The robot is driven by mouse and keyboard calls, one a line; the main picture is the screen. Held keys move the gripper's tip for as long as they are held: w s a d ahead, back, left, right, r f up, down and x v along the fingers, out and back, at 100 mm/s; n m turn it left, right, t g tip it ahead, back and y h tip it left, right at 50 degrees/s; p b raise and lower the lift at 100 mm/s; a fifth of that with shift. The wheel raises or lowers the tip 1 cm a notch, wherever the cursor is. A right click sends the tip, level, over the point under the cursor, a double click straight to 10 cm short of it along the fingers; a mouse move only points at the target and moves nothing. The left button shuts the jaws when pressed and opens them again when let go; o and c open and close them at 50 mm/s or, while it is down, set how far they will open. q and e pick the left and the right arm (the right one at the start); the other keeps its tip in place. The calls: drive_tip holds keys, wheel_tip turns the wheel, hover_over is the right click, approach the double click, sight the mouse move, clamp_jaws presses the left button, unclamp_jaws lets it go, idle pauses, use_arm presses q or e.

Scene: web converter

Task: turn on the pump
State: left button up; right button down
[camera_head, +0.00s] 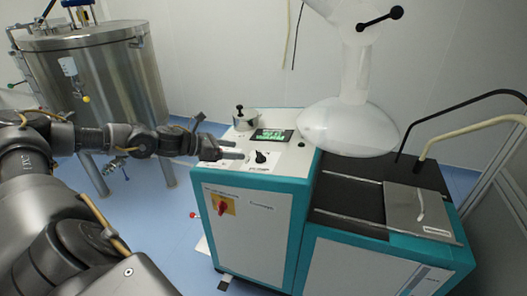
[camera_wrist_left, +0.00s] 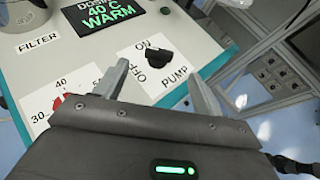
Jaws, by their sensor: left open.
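The black pump knob (camera_head: 261,157) sits on the white top panel of the teal cabinet. In the left wrist view the knob (camera_wrist_left: 158,55) lies on a white label reading ON, OFF and PUMP, ahead of my fingertips. My left gripper (camera_head: 221,147) is open and empty, its fingers spread just short of the knob in the head view. It also shows in the left wrist view (camera_wrist_left: 160,75), with one finger to each side of the knob's label. I cannot tell the exact gap between fingertips and knob. My right gripper is not in view.
A green-lit display (camera_head: 271,135) reading 40 C WARM and a filter fitting (camera_head: 243,118) are beside the knob. A red dial (camera_wrist_left: 62,102) sits at left of the wrist view. A red switch (camera_head: 222,207) is on the cabinet front. A white hood (camera_head: 345,125) hangs over the right side.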

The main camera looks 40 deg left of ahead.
sight(259, 153)
use_arm(q)
drive_tip(key=shift+w+d+f+p, duration=0.15)
drive_tip(key=shift+w+d+p, duration=0.3)
drive_tip(key=shift+w+d, duration=0.25)
drive_tip(key=p+x, duration=0.2)
drive_tip(key=x, duration=0.5)
drive_tip(key=shift+w+a+f, duration=0.15)
drive_tip(key=shift+f, duration=0.05)
drive_tip(key=shift+w+d+f, duration=0.25)
drive_tip(key=shift+w+f, duration=0.05)
drive_tip(key=shift+w, duration=0.2)
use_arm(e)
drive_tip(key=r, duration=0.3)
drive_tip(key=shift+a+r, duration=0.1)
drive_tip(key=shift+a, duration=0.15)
